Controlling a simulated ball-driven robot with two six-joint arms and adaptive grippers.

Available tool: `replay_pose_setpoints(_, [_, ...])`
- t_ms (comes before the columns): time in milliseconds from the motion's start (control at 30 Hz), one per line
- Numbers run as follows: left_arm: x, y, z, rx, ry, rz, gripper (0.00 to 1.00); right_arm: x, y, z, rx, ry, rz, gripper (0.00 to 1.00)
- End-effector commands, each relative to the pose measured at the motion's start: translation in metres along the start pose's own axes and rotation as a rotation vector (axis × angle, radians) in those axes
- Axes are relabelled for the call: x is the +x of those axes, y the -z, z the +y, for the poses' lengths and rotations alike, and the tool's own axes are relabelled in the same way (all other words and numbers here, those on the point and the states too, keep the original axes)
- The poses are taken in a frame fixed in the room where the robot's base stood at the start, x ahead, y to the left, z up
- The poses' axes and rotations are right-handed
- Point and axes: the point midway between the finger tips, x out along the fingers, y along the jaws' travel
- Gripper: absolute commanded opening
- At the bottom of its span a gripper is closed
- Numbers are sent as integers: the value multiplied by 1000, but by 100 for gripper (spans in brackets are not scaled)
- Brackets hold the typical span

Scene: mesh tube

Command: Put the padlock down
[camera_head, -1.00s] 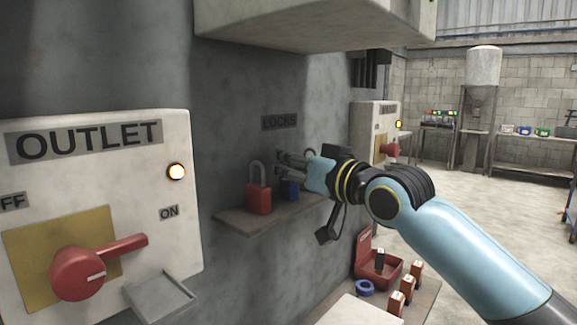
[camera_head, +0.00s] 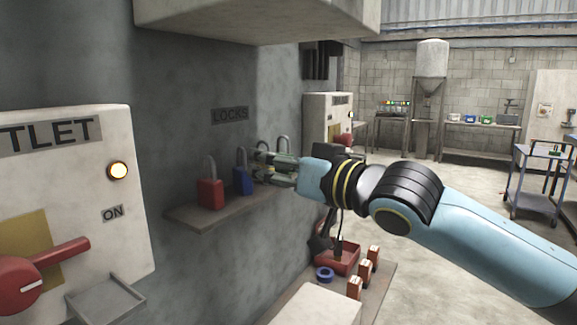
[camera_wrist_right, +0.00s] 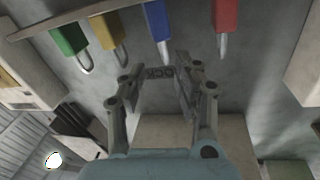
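A red padlock (camera_head: 210,194) and a blue padlock (camera_head: 242,181) stand upright on a wall shelf (camera_head: 192,214) under the LOCKS sign (camera_head: 230,114). A further shackle (camera_head: 284,144) rises behind my right gripper (camera_head: 262,166), which hides that lock's body. The wrist view shows a row of green (camera_wrist_right: 68,38), yellow (camera_wrist_right: 107,30), blue (camera_wrist_right: 155,22) and red (camera_wrist_right: 225,15) padlocks. There my right gripper (camera_wrist_right: 160,72) has its fingers apart with nothing held between them, close to the blue padlock's shackle. My left gripper is not in view.
The OUTLET panel (camera_head: 125,225) with its red handle (camera_head: 45,268) is at the left. A white cabinet (camera_head: 260,20) overhangs the shelf. Below and right are an open red box (camera_head: 338,262) and a blue ring (camera_head: 325,274). Open floor lies at the right.

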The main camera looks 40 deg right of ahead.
Motion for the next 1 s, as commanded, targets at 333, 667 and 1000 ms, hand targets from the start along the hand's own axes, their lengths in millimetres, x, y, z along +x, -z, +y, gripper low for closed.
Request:
replay_pose_setpoints(333, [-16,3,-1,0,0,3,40,-40,2,0,-1,0,-1,31])
replay_pose_setpoints(667, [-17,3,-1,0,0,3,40,-47,1,-2,3,6,2,31])
replay_pose_setpoints(1000, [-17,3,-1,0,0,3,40,-47,1,-1,3,5,2,31])
